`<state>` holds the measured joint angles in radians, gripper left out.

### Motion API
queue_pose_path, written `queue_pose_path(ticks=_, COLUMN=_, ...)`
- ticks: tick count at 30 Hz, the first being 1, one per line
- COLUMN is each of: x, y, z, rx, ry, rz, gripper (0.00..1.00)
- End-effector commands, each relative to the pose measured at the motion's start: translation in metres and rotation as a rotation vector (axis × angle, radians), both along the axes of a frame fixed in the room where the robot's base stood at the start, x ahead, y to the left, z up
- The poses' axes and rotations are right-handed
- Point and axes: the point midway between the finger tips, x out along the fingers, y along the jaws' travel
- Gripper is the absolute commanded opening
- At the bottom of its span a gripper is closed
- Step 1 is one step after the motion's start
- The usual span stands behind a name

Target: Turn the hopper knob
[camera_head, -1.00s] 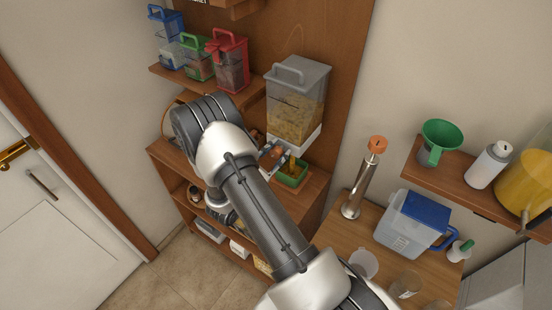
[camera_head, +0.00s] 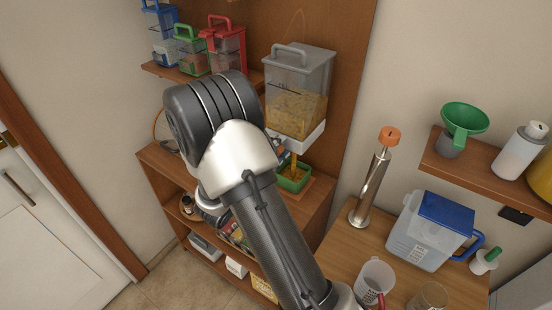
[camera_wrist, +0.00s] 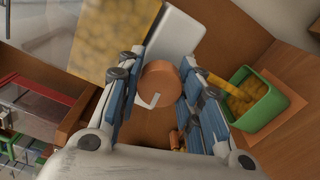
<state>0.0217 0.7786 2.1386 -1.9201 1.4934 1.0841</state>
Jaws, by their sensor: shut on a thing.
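The hopper (camera_head: 300,75) is a grey-lidded clear bin with yellow-brown food in it, fixed on the wooden back panel. Its round orange-brown knob (camera_wrist: 159,84) has a white mark and sits between my fingers in the wrist view. My gripper (camera_wrist: 157,70) is shut on the knob, one blue-padded finger on each side. In the head view the knob is mostly hidden behind my arm. A yellow stream (camera_head: 294,161) runs from the hopper's white base (camera_head: 308,141) into a green bowl (camera_head: 291,184). The bowl (camera_wrist: 266,105) holds yellow food in the wrist view.
Blue, green and red-lidded containers (camera_head: 226,50) stand on the shelf at left. At right, a steel cylinder with an orange top (camera_head: 372,185) and a blue-lidded pitcher (camera_head: 432,235) stand on a wooden table. A wall shelf holds a green funnel (camera_head: 464,118).

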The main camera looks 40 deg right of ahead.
Motion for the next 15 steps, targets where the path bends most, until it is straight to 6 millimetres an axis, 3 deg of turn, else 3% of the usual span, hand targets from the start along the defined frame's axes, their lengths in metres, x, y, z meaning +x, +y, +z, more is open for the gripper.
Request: queue_pose_path(ticks=15, x=-0.0004, y=0.0000, z=-0.0005, rx=0.041, ry=-0.112, rz=0.000, gripper=0.10)
